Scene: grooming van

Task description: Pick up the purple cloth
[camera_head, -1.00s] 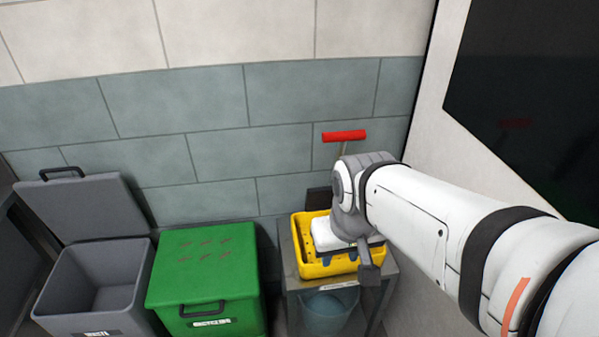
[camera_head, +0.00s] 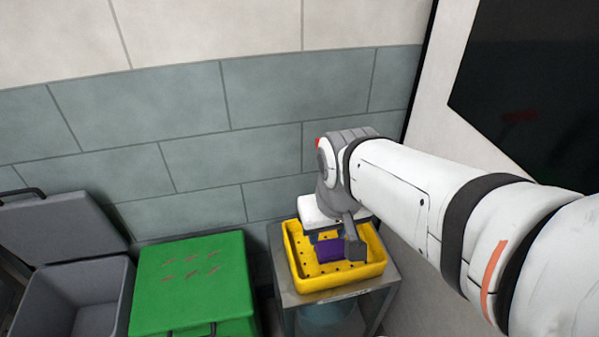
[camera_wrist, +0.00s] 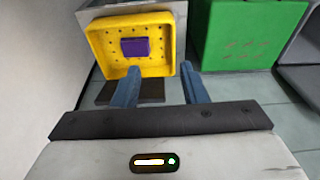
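The purple cloth (camera_head: 328,250) lies as a small folded block in a yellow perforated tray (camera_head: 373,279). In the wrist view the cloth (camera_wrist: 136,47) sits near the middle of the tray (camera_wrist: 165,70), beyond my fingertips and left of the gap between them. My gripper (camera_wrist: 161,70) is open, its two blue fingers apart with nothing between them. In the head view my gripper is over the tray, and my wrist hides part of the tray and of the cloth.
The tray stands on a grey metal stand (camera_head: 285,293) against the tiled wall, with a blue bucket (camera_head: 322,315) below. A closed green bin (camera_head: 190,290) and an open grey bin (camera_head: 70,295) stand to the left. A white wall is close on the right.

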